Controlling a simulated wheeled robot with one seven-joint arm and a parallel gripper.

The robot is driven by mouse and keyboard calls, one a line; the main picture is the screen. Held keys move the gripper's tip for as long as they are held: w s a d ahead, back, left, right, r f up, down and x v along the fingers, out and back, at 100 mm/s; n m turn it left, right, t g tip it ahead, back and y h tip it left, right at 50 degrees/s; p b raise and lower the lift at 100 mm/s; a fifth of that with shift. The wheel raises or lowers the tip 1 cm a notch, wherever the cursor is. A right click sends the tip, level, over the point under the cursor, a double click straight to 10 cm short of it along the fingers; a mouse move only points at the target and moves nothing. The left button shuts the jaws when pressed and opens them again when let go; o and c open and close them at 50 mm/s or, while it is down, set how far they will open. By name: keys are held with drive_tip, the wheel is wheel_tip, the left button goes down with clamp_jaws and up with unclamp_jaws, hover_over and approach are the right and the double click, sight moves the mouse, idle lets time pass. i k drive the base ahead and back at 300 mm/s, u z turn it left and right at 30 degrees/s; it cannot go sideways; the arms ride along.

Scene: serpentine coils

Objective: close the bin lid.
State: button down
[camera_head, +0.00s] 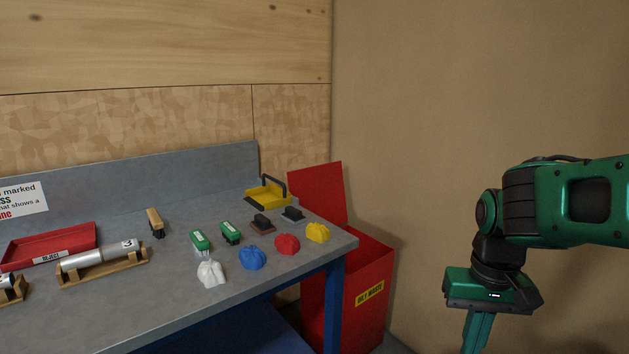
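A red bin (368,278) with a yellow label stands on the floor at the right end of the workbench. Its red lid (318,192) is raised, standing up at the back against the wall side. The bench corner hides part of the bin's left side. My gripper (476,345) hangs to the right of the bin, apart from it, pointing down. Its fingertips are cut off by the lower edge of the picture, so I cannot tell whether it is open or holds anything.
The grey workbench (180,308) holds several crumpled cloths, including a yellow one (318,233), several brushes, a yellow tray (268,195), a red tray (50,248) and a metal cylinder (98,255) on a wooden cradle. A bare wall stands behind the bin and my arm.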

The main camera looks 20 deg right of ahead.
sight(320, 190)
drive_tip(key=u, duration=0.1)
drive_tip(key=k, duration=0.3)
drive_tip(key=z, duration=0.9)
drive_tip(key=i, duration=0.8)
drive_tip(key=z, duration=0.4)
drive_tip(key=i, duration=0.9)
drive_tip(key=u, duration=0.75)
drive_tip(key=i, duration=0.55)
drive_tip(key=u, duration=0.5)
